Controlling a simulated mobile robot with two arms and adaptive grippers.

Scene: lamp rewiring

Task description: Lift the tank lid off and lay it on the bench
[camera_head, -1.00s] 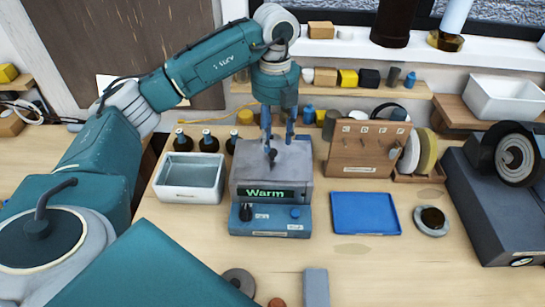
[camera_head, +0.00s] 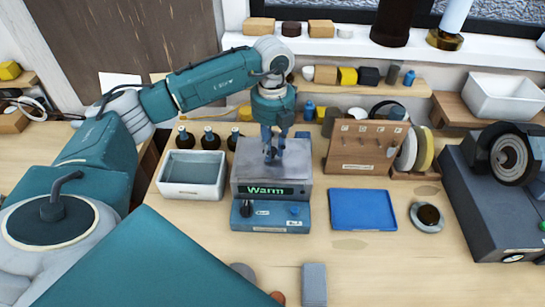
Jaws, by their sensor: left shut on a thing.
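The ultrasonic-style tank is a grey box with a green "Warm" display and a blue control panel (camera_head: 270,216) at mid-bench. Its flat grey lid (camera_head: 300,160) lies on top and looks level and seated. My left gripper (camera_head: 272,157) comes down from above over the middle of the lid. It is shut on the lid's small knob, which its fingers mostly hide. My right gripper is not in view.
A blue tray (camera_head: 363,210) lies right of the tank. A white basin (camera_head: 192,176) stands left, with dark bottles (camera_head: 210,139) behind it. A wooden rack (camera_head: 368,148) stands behind right, a grinder-like machine (camera_head: 490,200) far right. Bare bench shows around the blue tray.

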